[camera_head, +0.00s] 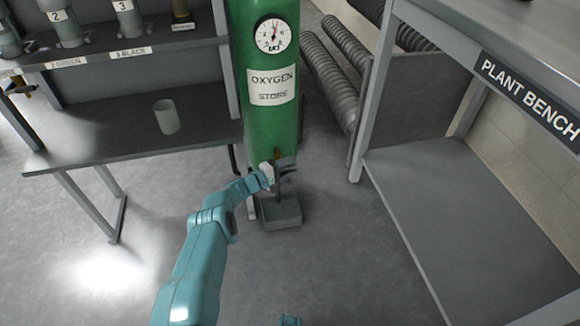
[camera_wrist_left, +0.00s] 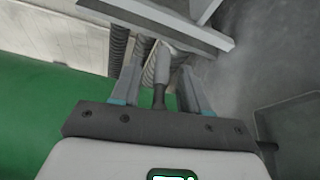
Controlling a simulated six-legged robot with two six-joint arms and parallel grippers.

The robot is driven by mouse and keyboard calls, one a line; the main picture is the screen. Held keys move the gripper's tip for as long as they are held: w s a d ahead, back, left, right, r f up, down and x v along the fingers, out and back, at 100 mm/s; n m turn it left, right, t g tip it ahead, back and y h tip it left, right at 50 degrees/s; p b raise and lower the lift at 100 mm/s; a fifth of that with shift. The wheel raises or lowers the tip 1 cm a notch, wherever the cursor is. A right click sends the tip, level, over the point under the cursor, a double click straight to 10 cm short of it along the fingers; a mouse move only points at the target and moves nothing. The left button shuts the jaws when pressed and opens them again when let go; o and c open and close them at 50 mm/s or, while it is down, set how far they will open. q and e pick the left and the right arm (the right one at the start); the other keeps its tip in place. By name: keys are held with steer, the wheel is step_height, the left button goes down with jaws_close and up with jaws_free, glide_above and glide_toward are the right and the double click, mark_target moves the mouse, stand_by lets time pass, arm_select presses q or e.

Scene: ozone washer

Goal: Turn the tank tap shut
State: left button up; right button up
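The green oxygen tank (camera_head: 270,115) stands upright at the centre of the head view, with a label and a round gauge (camera_head: 273,36). A small brass-coloured fitting (camera_head: 277,153) shows low on its front; it may belong to the tap, which my gripper largely hides. My left gripper (camera_head: 287,168) is at the lower front of the tank. In the left wrist view its two fingers (camera_wrist_left: 159,90) are apart, with a dark stem (camera_wrist_left: 159,97) with a paler end between them. I see gaps beside the stem. The tank (camera_wrist_left: 40,115) fills the left there.
A grey open box (camera_head: 281,212) sits on the floor below my left gripper. The plant bench (camera_head: 470,225) is at the right. A shelf bench (camera_head: 120,140) with a grey cup (camera_head: 166,116) is at the left. Corrugated hoses (camera_head: 325,80) lie behind.

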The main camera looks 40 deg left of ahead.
arm_select(q)
steer(key=shift+d, duration=0.1)
steer(key=shift+s+r+p, duration=0.2)
steer(key=shift+s+p, duration=0.1)
steer(key=shift+p, duration=0.25)
steer(key=p+v, duration=0.7)
steer(key=v, duration=0.8)
steer(key=shift+s+a, duration=0.25)
steer(key=shift+s, duration=0.05)
arm_select(e)
step_height(320, 180, up, 8)
steer(key=s+a, duration=0.1)
steer(key=s, duration=0.1)
steer(key=shift+a+f+n+g, duration=0.2)
steer(key=shift+n+g, duration=0.1)
steer(key=shift+g, duration=0.1)
arm_select(q)
steer(key=shift+f, duration=0.1)
